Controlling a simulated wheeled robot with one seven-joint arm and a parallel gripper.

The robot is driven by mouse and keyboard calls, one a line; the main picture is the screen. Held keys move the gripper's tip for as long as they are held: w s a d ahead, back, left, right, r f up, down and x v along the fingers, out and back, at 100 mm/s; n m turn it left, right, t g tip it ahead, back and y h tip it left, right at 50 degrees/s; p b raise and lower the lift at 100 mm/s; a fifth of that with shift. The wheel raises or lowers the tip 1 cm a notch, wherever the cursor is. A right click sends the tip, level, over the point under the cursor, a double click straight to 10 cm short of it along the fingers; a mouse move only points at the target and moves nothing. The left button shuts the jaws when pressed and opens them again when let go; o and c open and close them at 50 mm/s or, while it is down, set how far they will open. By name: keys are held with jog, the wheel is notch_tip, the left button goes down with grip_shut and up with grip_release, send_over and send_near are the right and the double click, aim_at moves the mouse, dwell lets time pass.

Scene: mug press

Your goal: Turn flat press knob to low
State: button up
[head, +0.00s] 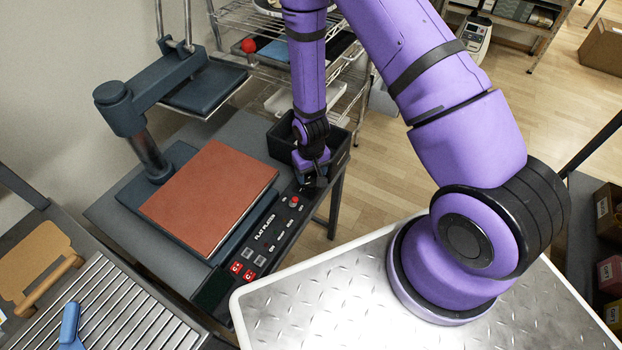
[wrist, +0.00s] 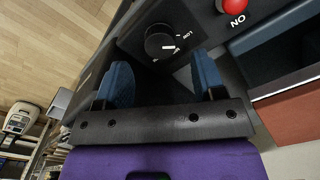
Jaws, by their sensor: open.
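The flat press (head: 150,140) stands on a dark table at the left, with a red-brown plate on its bed and its upper platen swung aside. Its control panel (head: 268,235) runs along the front edge. In the head view my gripper (head: 314,178) hides the knob at the panel's far end.
A red button (wrist: 232,5) is beside the knob. A black bin (head: 283,138) stands just behind my gripper. Wire shelves (head: 240,20) rise behind the table. A slatted rack (head: 120,310) is at the lower left. The floor to the right of the table is clear.

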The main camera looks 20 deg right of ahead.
notch_tip(320, 180, up, 6)
jog(key=shift+r, duration=0.2)
dwell(0.6)
notch_tip(320, 180, up, 14)
jog(key=r+t, duration=0.1)
send_over(311, 182)
jog(key=w+d, duration=0.1)
jog(key=w, duration=0.1)
jog(key=s+d+r+t, duration=0.1)
jog(key=s+r, duration=0.1)
jog(key=r, duration=0.6)
jog(key=s+d+r+t, duration=0.1)
jog(key=s+d+r, duration=0.1)
jog(key=r, duration=0.5)
jog(key=s+d+r+t, duration=0.2)
jog(key=s+r, duration=1.4)
jog(key=s, duration=0.3)
jog(key=shift+d+r+m, duration=0.15)
jog(key=shift+d+m, duration=0.15)
jog(key=shift+d, duration=0.1)
